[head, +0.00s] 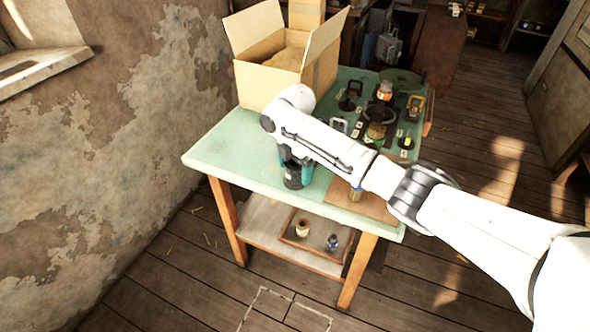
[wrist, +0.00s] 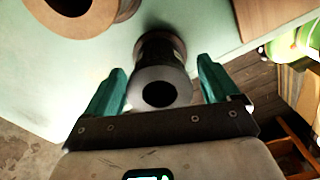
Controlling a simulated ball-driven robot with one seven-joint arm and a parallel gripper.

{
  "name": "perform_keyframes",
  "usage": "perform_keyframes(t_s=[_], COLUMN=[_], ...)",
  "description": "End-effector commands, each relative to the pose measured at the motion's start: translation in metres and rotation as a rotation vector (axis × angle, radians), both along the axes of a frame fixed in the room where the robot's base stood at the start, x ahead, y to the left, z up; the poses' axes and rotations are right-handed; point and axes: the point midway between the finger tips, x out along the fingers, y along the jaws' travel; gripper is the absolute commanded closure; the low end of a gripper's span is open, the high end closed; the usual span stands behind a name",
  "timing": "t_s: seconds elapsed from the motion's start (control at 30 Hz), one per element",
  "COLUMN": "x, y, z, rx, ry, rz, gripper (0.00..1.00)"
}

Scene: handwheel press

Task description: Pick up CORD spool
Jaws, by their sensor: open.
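In the wrist view a dark spool (wrist: 160,85), with a round pale-rimmed hole in its end, sits between the teal fingers of my gripper (wrist: 161,68). The fingers are apart on either side of it, with gaps showing. A second spool with a tan flange (wrist: 82,14) is cut off at the top left. No label is readable, so I cannot tell which spool is CORD. In the head view my gripper (head: 293,160) points down over the front of the green table (head: 235,165), with a dark spool (head: 293,180) at its fingers. My arm hides part of the tabletop.
An open cardboard box (head: 268,85) stands at the table's back left. Several dark tools and jars crowd the right back. A brown board (head: 375,207) lies at the front right. On the lower shelf, a tray (head: 313,259) holds a pale spool (head: 302,228) and a dark blue item (head: 333,242).

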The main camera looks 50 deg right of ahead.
Motion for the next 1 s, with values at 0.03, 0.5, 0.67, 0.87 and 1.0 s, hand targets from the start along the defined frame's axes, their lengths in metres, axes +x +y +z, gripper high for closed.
perform_keyframes(t_s=[0.03,0.5,0.67,0.87,1.0], x=[-0.0002,0.0001,0.0002,0.0002,0.0004], y=[-0.0001,0.0000,0.0000,0.0000,-0.0001], z=[-0.0019,-0.0023,-0.0022,-0.0021,-0.0018], rx=[-0.001,-0.001,-0.001,-0.001,-0.001], ry=[0.000,-0.001,-0.001,-0.001,-0.001], rz=[0.000,0.001,0.001,0.001,0.001], gripper=[0.11,0.35,0.51,0.70,0.70])
